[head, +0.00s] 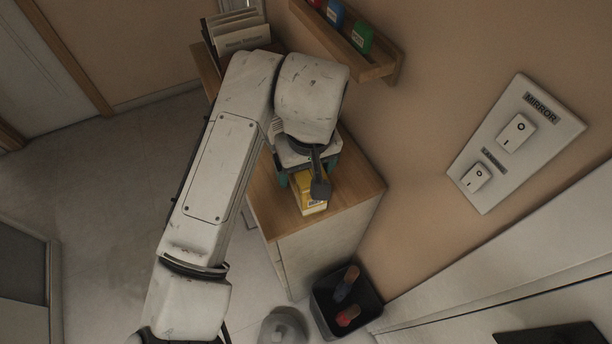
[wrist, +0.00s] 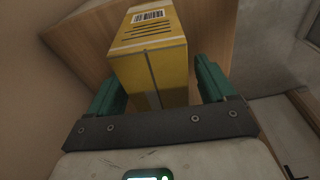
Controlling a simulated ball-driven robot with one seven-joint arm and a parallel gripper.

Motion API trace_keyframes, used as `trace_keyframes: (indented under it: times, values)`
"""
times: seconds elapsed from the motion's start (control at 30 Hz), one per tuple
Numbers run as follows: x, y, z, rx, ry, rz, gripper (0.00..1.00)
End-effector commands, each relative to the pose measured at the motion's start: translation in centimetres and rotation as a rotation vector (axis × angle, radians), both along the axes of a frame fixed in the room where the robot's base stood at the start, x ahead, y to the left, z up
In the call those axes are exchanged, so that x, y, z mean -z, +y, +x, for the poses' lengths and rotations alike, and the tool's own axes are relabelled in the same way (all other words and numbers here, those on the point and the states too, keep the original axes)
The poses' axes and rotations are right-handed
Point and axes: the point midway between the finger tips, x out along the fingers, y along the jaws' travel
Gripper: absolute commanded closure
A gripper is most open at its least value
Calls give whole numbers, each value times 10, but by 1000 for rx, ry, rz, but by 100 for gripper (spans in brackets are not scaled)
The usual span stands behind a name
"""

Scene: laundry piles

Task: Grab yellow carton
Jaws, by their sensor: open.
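The yellow carton (wrist: 150,60) stands on a wooden cabinet top in the wrist view, with a barcode label and dark lines on one face. My gripper (wrist: 158,90) is open, its two teal fingers on either side of the carton's near end. A small gap shows at each side, and I cannot tell whether either finger touches it. In the head view the carton (head: 309,205) is partly hidden under my wrist, and the gripper (head: 297,180) is mostly covered by my arm.
The cabinet top (head: 355,187) is bare right of the carton. A black bin (head: 365,308) with bottles stands on the floor beside the cabinet. Open floor lies left.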

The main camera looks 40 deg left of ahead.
Motion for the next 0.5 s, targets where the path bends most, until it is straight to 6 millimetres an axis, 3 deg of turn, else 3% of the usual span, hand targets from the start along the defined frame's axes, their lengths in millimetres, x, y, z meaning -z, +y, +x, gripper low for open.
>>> trace_keyframes:
  times: [0.5]
  values:
    - [5,0,0,1,1,-1,17]
